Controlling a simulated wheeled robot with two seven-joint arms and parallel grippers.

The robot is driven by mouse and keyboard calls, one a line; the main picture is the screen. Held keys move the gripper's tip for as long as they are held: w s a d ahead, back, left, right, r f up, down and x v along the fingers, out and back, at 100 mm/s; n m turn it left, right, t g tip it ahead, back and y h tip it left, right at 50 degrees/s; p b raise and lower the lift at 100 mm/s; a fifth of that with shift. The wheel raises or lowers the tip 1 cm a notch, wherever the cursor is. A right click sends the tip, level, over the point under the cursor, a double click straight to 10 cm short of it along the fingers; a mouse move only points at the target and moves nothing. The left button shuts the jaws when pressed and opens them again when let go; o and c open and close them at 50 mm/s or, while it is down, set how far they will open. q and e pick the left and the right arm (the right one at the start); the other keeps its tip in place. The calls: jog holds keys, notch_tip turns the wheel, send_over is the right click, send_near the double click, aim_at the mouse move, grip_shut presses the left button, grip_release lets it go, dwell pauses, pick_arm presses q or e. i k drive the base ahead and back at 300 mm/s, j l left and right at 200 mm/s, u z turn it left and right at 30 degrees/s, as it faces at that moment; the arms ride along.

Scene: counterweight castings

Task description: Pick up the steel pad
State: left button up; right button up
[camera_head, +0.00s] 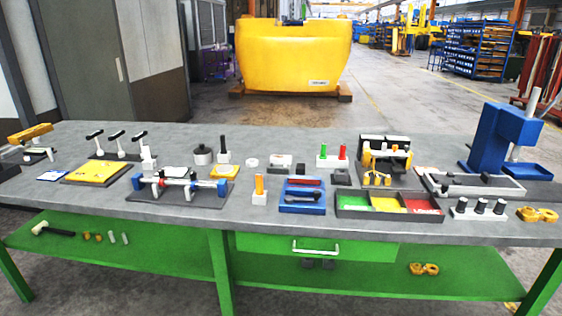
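No piece is clearly recognisable as the steel pad at this size. Small pieces at the middle of the grey workbench top (120,210) include a pale round disc (252,162), a light grey block (281,160) and a small dark block (341,178). I cannot tell whether one of them is the pad. They rest on the bench, apart from each other. Neither of my grippers shows in the head view.
A blue press (490,138) stands at the right. A three-coloured bin tray (352,208), a blue tray (302,208) and a clamp fixture (177,196) line the front. A yellow plate (97,171) lies left. Bare bench shows along the front left edge.

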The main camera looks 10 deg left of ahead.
aim_at(276, 159)
jog(key=i+j+z, duration=0.2)
jog(key=j, duration=0.4)
jog(key=i+j+z, duration=0.1)
jog(key=j+z, duration=0.15)
jog(key=j, duration=0.4)
jog(key=j+z, duration=0.2)
jog(key=j, duration=0.4)
jog(key=i, duration=0.05)
